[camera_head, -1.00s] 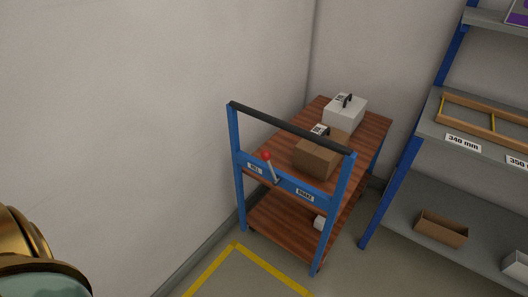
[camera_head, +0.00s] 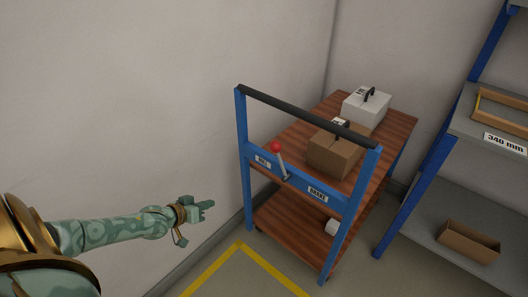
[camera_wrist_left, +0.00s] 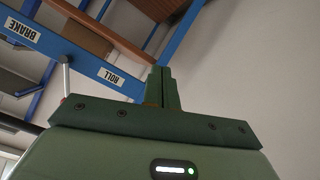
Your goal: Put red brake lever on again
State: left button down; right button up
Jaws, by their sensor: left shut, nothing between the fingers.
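The brake lever (camera_head: 282,160) is a grey rod with a red ball knob on the cart's blue crossbar. It leans left, toward the ROLL label (camera_head: 262,161) and away from the BRAKE label (camera_head: 318,193). My left gripper (camera_head: 210,204) is shut and empty, left of the cart and apart from the lever, in front of the wall. In the left wrist view its fingers (camera_wrist_left: 163,86) are together, and the lever rod (camera_wrist_left: 66,76) shows at left, its knob mostly hidden behind the gripper body. My right gripper is not in view.
The blue cart has a black handle (camera_head: 305,117) and wooden shelves. A brown box (camera_head: 334,158) and a white case (camera_head: 366,108) stand on top. A shelf rack (camera_head: 415,199) is at right. Yellow tape (camera_head: 240,244) marks the floor. Space between gripper and cart looks clear.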

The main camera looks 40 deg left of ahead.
aim_at(280, 160)
pick_arm(q)
jog(key=w+d+r+n+t, duration=0.2)
jog(key=w+r+n+t, duration=0.1)
jog(key=r+n, duration=0.4)
jog(key=w+d+r+n+t+h, duration=0.1)
jog(key=w+r+n, duration=0.3)
jog(key=r+n, duration=0.4)
jog(key=shift+d+r+n+t, duration=0.15)
jog(key=shift+d+n+t, duration=0.25)
jog(key=shift+t, duration=0.5)
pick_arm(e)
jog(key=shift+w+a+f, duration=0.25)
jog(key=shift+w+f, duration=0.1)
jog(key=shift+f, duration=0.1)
pick_arm(q)
jog(key=shift+d, duration=0.15)
